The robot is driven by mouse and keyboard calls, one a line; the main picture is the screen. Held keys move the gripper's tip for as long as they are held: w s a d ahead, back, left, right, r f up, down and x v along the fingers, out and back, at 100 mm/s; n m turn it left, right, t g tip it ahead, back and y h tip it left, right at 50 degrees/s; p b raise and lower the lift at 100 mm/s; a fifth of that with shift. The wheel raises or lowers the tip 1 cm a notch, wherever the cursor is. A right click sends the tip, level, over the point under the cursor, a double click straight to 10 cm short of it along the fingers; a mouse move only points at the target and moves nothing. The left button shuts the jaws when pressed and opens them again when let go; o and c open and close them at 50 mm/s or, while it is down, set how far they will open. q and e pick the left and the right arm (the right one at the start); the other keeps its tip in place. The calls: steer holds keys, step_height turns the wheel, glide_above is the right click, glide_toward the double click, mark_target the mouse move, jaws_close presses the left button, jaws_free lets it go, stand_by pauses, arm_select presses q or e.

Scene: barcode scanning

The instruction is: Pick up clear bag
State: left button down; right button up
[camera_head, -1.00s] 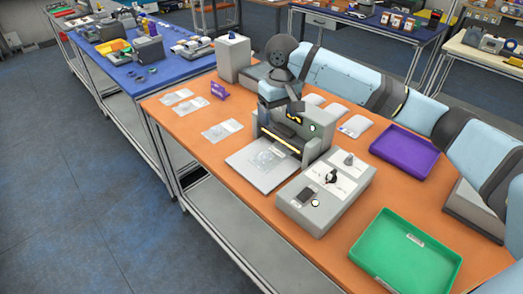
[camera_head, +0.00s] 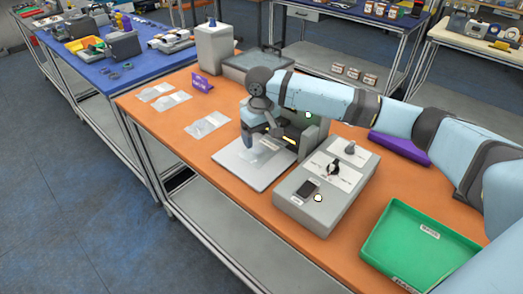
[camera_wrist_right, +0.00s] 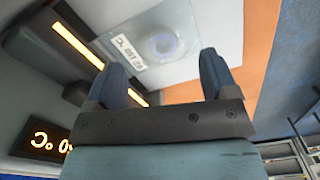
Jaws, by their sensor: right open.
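A clear bag (camera_head: 256,152) lies flat on the light grey plate (camera_head: 236,167) in front of the machine. In the right wrist view the bag (camera_wrist_right: 165,44) shows a round, clear item inside and a white printed label. My right gripper (camera_head: 262,127) hangs just above the plate, beside the machine's front. In the wrist view its two dark blue fingers (camera_wrist_right: 162,68) are spread apart with nothing between them, and the bag lies beyond their tips. The arm and gripper partly cover the bag and the machine in the head view. My left gripper is not in view.
The machine (camera_head: 311,135) with a lit strip stands close behind the gripper. A grey control box (camera_head: 318,205) is to its right, with a green tray (camera_head: 415,240) and purple tray (camera_head: 402,146) beyond. Several other clear bags (camera_head: 208,125) lie on the orange table at left.

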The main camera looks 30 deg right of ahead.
mark_target(259, 150)
steer(key=f, duration=0.5)
steer(key=shift+w+a+f, duration=0.1)
steer(key=shift+w+f, duration=0.05)
steer(key=shift+w, duration=0.2)
steer(key=c, duration=1)
